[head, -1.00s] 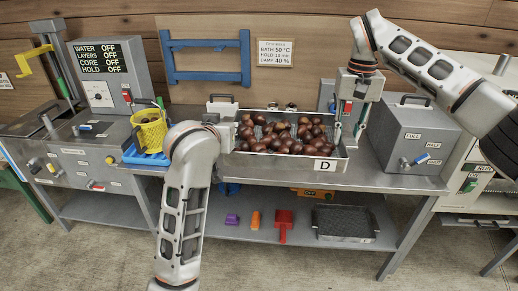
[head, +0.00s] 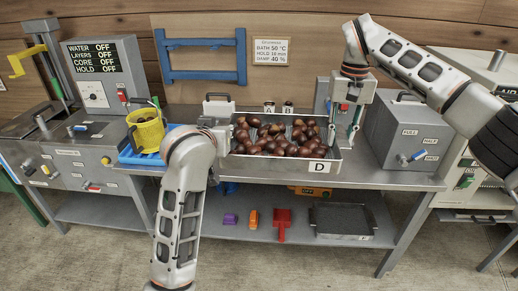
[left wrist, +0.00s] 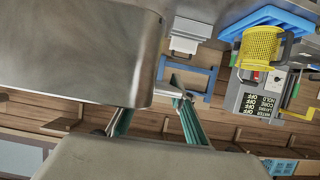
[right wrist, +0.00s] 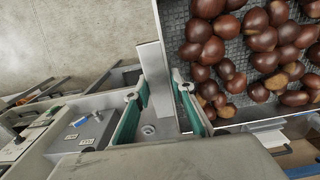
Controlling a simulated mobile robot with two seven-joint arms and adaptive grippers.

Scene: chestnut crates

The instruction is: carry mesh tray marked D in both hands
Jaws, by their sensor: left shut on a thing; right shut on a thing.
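The mesh tray marked D (head: 288,166) is a grey tray full of brown chestnuts (head: 275,140), level over the middle of the bench. Its front wall bears the D label. I cannot tell whether its underside touches the bench. My right gripper (head: 343,136) is shut on the tray's right end; the right wrist view shows its teal fingers (right wrist: 157,90) beside the tray wall.
Two small containers marked A (head: 269,107) and B (head: 288,108) stand behind the tray. A yellow basket (head: 147,134) in a blue holder is left; a grey box with a lever (head: 400,135) is right. The lower shelf holds a red scoop (head: 282,218) and dark tray (head: 341,220).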

